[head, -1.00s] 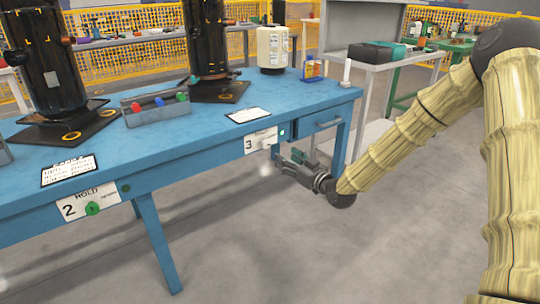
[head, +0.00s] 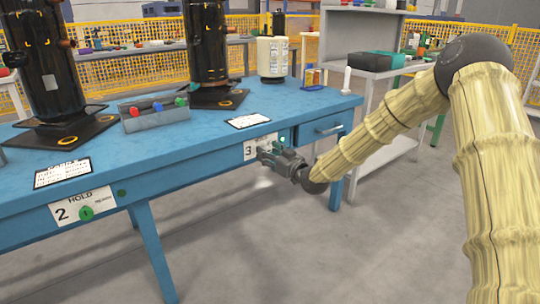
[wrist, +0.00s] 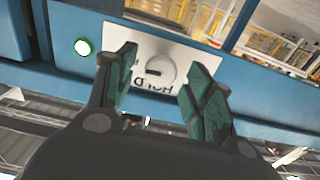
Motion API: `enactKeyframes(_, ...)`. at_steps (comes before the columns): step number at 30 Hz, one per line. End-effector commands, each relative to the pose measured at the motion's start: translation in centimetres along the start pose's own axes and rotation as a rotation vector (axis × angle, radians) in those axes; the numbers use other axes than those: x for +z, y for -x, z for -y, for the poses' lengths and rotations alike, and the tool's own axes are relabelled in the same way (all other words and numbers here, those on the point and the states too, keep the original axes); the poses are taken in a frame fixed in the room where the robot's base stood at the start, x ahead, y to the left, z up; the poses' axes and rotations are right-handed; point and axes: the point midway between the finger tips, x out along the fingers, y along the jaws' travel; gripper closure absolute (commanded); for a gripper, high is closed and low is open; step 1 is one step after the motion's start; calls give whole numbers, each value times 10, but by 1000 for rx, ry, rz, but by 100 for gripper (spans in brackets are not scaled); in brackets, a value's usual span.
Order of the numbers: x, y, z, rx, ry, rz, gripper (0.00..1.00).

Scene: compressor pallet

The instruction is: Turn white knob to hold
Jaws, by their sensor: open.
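The white knob (wrist: 156,70) sits on a white plate on the blue table's front edge, with a dark mark across its face. In the wrist view the plate shows the word HOLD upside down below the knob. My gripper (wrist: 153,78) is open, with one green-padded finger on each side of the knob; I cannot tell whether either touches it. In the head view my gripper (head: 268,153) is in front of the plate marked 3 (head: 249,150) and hides the knob. A green light (wrist: 83,47) glows beside the plate.
A second plate marked 2 HOLD (head: 70,209) with a green knob (head: 87,213) is further left on the blue table (head: 190,155). Black compressors, a grey tray (head: 155,119) and a white canister (head: 272,60) stand on top. A drawer (head: 327,127) is right of plate 3.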

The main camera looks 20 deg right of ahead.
Motion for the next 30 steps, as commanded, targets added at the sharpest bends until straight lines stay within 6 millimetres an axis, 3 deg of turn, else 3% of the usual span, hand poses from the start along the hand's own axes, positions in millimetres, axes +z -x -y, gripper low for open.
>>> enactKeyframes(8, 0, 0, 0, 1, 0, 0, 49)
enactKeyframes(15, 0, 0, -1, 1, 0, 0, 93)
enactKeyframes(30, -2, 0, 0, 0, 115, 1, 93)
